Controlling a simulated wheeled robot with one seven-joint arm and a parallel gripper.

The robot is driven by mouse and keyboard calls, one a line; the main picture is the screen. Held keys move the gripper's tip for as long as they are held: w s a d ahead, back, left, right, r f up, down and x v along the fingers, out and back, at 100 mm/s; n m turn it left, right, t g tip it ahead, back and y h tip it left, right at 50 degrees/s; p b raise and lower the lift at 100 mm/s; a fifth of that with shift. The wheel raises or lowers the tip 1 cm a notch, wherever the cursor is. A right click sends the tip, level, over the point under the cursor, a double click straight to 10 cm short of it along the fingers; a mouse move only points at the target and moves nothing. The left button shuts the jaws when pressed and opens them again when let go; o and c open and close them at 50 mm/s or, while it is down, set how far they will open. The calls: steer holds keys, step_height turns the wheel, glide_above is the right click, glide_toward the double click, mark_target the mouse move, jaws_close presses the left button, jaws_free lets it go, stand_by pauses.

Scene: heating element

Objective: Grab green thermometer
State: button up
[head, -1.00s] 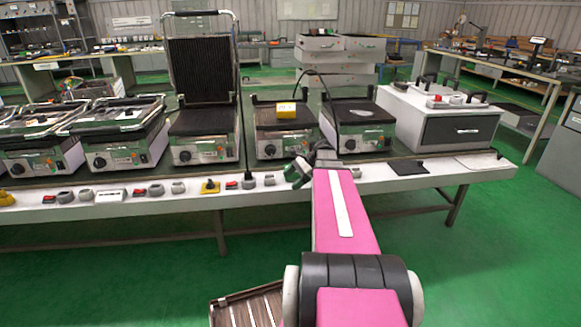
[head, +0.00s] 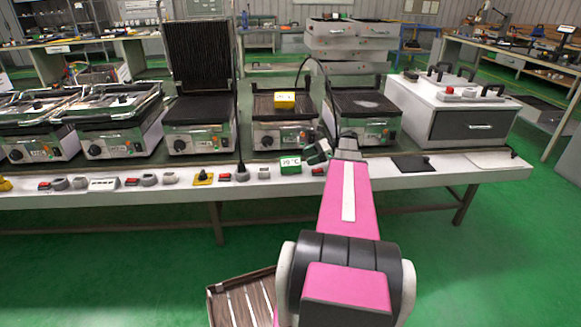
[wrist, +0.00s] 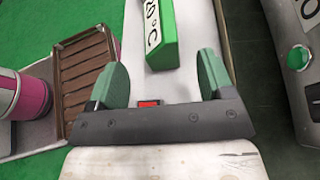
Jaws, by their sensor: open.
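The green thermometer (head: 290,163), a small green box with a white display reading in °C, sits on the white front ledge of the workbench, just left of my gripper (head: 316,152). In the wrist view the thermometer (wrist: 160,38) is beyond my gripper (wrist: 162,75), at the top centre, with its upper end cut off by the frame. The two green fingers are spread apart with nothing held. The thermometer lies ahead of the gap between them, apart from the gripper's body. My arm hides part of the ledge in the head view.
A small red switch (wrist: 149,103) shows between the fingers near the gripper's body. Several switches and knobs line the ledge (head: 120,198). Contact grills (head: 283,134) stand behind it. A yellow box (head: 285,100) sits on one. A black pad (head: 410,163) lies right of my arm.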

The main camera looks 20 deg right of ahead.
mark_target(294, 163)
steer(key=shift+w+a+f, duration=0.1)
steer(key=shift+a+f, duration=0.2)
steer(key=shift+a, duration=0.35)
steer(key=shift+x, duration=3.05)
steer(key=shift+c, duration=0.3)
steer(key=c, duration=1)
steer(key=shift+r, duration=0.1)
